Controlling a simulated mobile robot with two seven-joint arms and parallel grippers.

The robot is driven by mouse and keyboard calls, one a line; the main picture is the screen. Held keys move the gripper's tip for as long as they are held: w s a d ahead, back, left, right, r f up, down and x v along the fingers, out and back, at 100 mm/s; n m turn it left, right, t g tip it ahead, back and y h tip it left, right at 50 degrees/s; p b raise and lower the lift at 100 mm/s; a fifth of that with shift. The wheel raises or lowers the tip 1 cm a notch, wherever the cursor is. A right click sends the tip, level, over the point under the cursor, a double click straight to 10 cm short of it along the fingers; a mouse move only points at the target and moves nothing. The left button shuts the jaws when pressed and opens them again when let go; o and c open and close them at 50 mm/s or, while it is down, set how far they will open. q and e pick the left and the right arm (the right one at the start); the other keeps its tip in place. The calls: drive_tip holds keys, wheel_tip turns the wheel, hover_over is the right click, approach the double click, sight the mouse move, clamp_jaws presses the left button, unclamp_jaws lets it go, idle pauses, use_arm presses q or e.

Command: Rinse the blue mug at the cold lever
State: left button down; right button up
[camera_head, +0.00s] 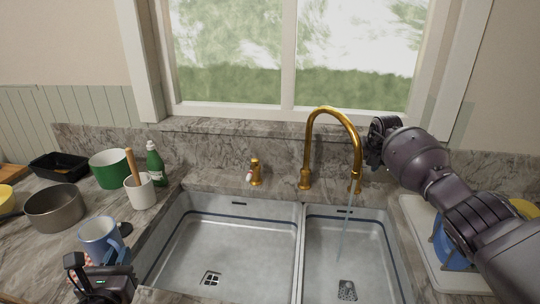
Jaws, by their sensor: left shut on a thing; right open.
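The blue mug (98,238) is upright at the lower left, over the counter left of the sink. My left gripper (98,266) is at its lower front and shut on it; the exact contact is hard to see. The gold faucet (311,140) arches over the right basin, and a thin stream of water (345,222) falls from its spout. My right gripper (376,145) is open beside the faucet's right side, near the window ledge. I cannot make out a cold lever clearly; the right gripper may hide part of that area.
The sink has a left basin (235,250) and a right basin (372,252), both empty of dishes. A rack with a blue plate (447,252) is right.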

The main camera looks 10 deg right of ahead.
drive_tip(key=shift+w+f, duration=0.15)
drive_tip(key=shift+f, duration=0.2)
clamp_jaws()
